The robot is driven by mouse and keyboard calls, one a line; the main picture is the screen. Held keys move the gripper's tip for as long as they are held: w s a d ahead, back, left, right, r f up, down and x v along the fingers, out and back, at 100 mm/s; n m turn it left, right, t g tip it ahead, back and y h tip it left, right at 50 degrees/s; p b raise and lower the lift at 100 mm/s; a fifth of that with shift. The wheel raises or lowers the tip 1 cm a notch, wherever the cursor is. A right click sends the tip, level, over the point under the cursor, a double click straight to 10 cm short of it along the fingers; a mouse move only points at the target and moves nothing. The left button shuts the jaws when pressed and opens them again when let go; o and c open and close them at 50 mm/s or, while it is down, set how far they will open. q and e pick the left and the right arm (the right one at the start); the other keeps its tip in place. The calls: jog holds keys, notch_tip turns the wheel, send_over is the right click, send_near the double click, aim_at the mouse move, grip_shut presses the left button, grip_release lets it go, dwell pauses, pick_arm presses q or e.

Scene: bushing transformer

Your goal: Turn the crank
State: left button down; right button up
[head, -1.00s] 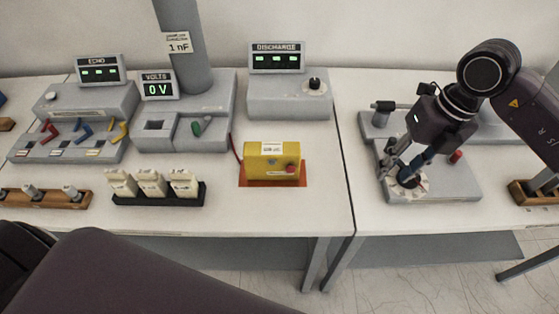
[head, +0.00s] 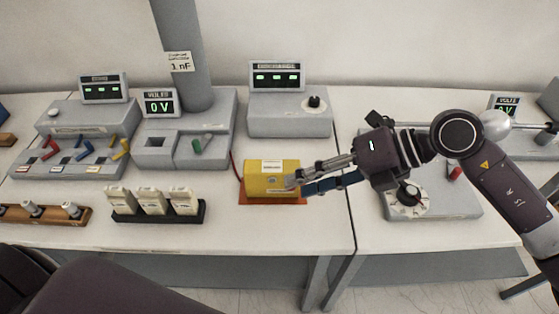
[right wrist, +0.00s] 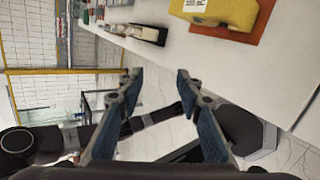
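I cannot single out the crank with certainty. A dark knob (head: 409,194) sits on a pale dial on the grey right-hand unit (head: 445,205). Contact with the box cannot be told there. In the right wrist view the gripper (right wrist: 159,84) is open and empty, and the yellow box (right wrist: 232,10) shows beyond, at the top. My left gripper is not in view.
Left of the yellow box stand a black rack (head: 155,215) of white blocks and an ECHO unit (head: 75,140) with coloured levers. The DISCHARGE unit (head: 290,118) is behind it. The white tabletop in front (head: 250,232) is clear.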

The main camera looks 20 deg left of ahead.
jog(key=s+a+r+y, duration=0.2)
jog(key=a+r+y, duration=0.2)
jog(key=r, duration=0.2)
jog(key=shift+a+m+y, duration=0.3)
jog(key=shift+a+m, duration=0.1)
